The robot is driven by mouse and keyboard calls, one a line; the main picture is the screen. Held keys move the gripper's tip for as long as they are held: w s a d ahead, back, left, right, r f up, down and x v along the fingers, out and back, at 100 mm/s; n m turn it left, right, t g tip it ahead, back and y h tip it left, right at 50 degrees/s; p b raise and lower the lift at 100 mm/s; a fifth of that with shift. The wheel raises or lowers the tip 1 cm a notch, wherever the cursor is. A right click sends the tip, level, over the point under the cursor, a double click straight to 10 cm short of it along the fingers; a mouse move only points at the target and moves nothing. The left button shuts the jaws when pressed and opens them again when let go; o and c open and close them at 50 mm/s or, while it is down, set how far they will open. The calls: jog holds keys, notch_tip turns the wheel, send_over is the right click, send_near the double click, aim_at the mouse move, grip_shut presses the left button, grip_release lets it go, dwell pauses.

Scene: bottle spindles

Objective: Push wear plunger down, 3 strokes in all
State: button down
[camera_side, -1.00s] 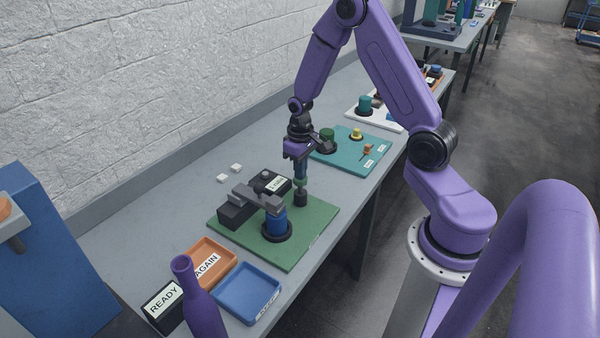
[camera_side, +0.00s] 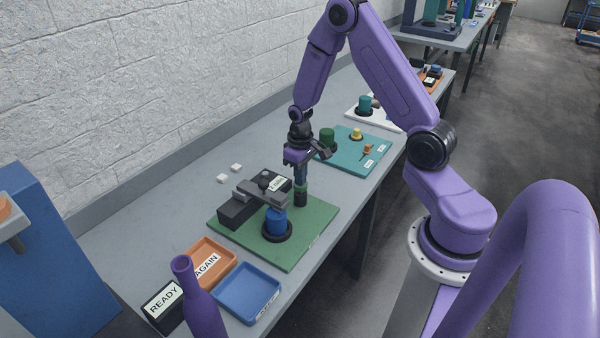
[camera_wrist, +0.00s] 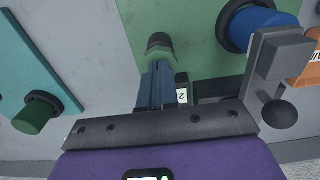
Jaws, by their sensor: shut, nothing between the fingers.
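In the side view my gripper (camera_side: 301,181) points straight down over the green board (camera_side: 310,232), its blue fingers shut and empty. The fingertips are at the top of a small upright plunger with a green cap (camera_side: 301,188) and a black body. They appear to touch the cap, though a tiny gap cannot be ruled out. In the wrist view the plunger (camera_wrist: 159,45) shows just beyond the closed fingers (camera_wrist: 155,85). A white label with what looks like a 2 (camera_wrist: 182,96) is beside the fingers, partly hidden by my gripper.
A blue cylinder (camera_side: 276,222) stands in a black ring beside a black block with a grey bar (camera_side: 258,195). Orange (camera_side: 193,262) and blue (camera_side: 250,310) trays, a READY box (camera_side: 163,306) and a purple bottle (camera_side: 204,318) are nearer. A teal board (camera_side: 378,152) lies behind.

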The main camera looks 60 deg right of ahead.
jog(key=shift+r, duration=2.75)
jog(key=shift+f, duration=2.75)
jog(key=shift+r, duration=2.8)
jog(key=shift+r, duration=2.5)
